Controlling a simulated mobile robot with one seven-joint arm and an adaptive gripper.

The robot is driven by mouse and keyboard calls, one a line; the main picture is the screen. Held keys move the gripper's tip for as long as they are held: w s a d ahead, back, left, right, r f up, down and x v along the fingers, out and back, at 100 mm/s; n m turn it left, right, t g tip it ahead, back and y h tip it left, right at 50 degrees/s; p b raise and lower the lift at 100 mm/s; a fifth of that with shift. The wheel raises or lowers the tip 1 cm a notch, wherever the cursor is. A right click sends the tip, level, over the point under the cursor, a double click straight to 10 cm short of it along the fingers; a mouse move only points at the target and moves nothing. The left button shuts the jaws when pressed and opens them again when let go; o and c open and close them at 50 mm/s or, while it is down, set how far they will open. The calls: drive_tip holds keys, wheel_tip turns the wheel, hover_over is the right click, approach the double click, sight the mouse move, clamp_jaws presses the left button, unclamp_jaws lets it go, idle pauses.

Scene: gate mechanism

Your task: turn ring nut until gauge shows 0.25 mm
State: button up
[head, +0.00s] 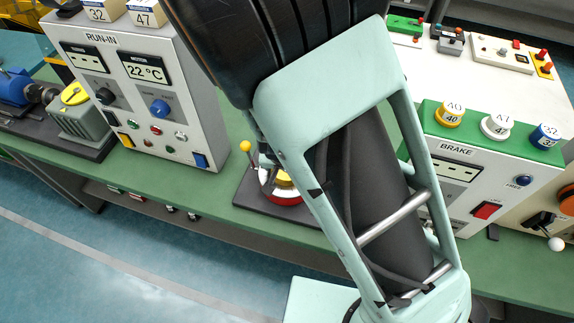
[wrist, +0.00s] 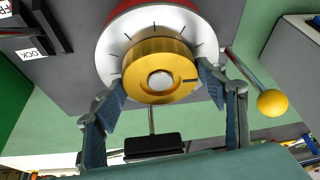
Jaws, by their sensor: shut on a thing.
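The gold ring nut (wrist: 158,58) sits in the middle of a white dial (wrist: 112,62) with black tick marks, on a red round body (wrist: 120,27). A dark mark shows on the nut's right side. My gripper (wrist: 162,84) has its two blue-padded fingers on opposite sides of the nut and is shut on it. In the head view the nut (head: 284,178) shows only partly, behind my arm. I see no gauge reading in mm; the brake box (head: 455,190) display shows only dashes.
A lever with a yellow ball (wrist: 272,103) stands right of the nut in the wrist view. A black block (wrist: 153,144) lies near the fingers. The run-in box (head: 140,95), reading dashes and 22 °C, stands left on the green bench (head: 170,192).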

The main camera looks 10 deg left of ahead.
idle(0.4)
drive_tip(key=o, duration=0.9)
drive_tip(key=shift+r, duration=0.1)
drive_tip(key=shift+v, duration=3.65)
drive_tip(key=shift+d, duration=0.1)
